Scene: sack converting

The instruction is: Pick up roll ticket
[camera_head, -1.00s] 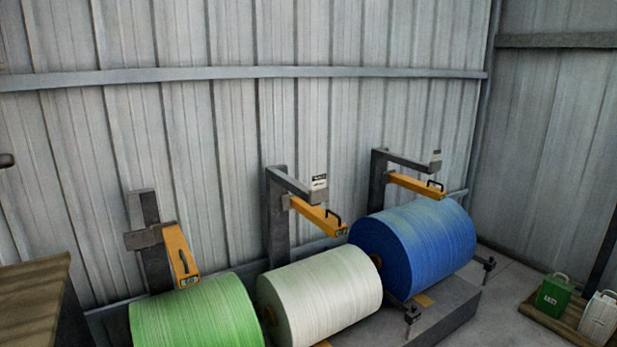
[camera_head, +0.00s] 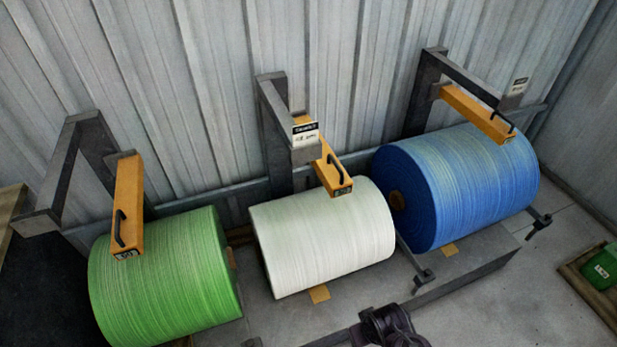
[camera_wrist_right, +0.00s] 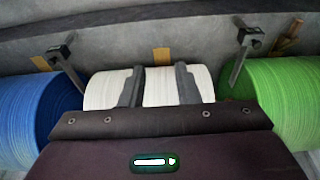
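A roll ticket (camera_head: 305,134), a white card with a black header, is on the end of the middle stand's grey arm, above the white roll (camera_head: 325,240). A similar ticket (camera_head: 518,86) is on the right stand's arm, above the blue roll (camera_head: 455,185). The small print is unreadable. My right gripper (camera_wrist_right: 160,68) is open and empty in the right wrist view, its two fingers apart with the white roll beyond them. No ticket shows in that view. A dark part at the bottom of the head view looks like my arm. My left gripper is not in view.
A green roll (camera_head: 165,280) lies at the left. Yellow bars with black handles (camera_head: 128,205) reach out over the rolls. Grey stands (camera_head: 275,150) rise along the metal wall. A tray with a green container (camera_head: 603,268) is at the far right. Floor at the lower right is clear.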

